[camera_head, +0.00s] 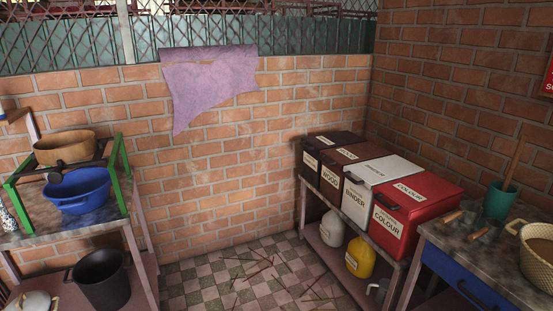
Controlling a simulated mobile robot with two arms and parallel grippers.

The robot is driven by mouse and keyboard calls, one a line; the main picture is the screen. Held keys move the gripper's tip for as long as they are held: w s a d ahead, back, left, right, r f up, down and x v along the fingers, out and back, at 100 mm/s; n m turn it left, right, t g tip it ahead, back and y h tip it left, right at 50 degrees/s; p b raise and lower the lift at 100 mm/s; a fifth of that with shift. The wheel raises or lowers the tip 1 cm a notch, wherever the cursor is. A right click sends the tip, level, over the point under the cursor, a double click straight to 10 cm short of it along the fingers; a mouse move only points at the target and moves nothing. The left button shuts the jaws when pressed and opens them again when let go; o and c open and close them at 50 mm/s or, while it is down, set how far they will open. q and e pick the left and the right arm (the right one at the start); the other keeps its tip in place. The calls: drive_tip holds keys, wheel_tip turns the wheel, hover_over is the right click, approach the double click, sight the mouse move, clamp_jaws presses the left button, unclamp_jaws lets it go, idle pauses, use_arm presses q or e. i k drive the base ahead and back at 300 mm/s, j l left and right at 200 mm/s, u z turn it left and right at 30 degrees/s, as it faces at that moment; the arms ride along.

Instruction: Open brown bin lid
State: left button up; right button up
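The brown bin (333,181) stands on a shelf table at the right, in a row of bins against the brick wall. Its front label appears to read "WOOD". Its lid (347,153) looks shut, with a dark handle at the front edge. The brown bin sits between a black bin (311,158) on its left and a white bin (357,199) labelled "BINDER" on its right. Neither of my grippers is in view, so no gripper shows near the bin.
A red bin (400,233) labelled "COLOUR" ends the row. White (332,229) and yellow (360,258) jugs stand on the lower shelf. Sticks (262,268) litter the tiled floor. A workbench (460,250) stands front right; a blue basin (79,190) and black bucket (102,279) are left.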

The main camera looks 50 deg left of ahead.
sight(339, 157)
drive_tip(key=u, duration=1.25)
drive_tip(key=i+j, duration=0.15)
drive_tip(key=i, duration=0.3)
drive_tip(key=u, duration=0.05)
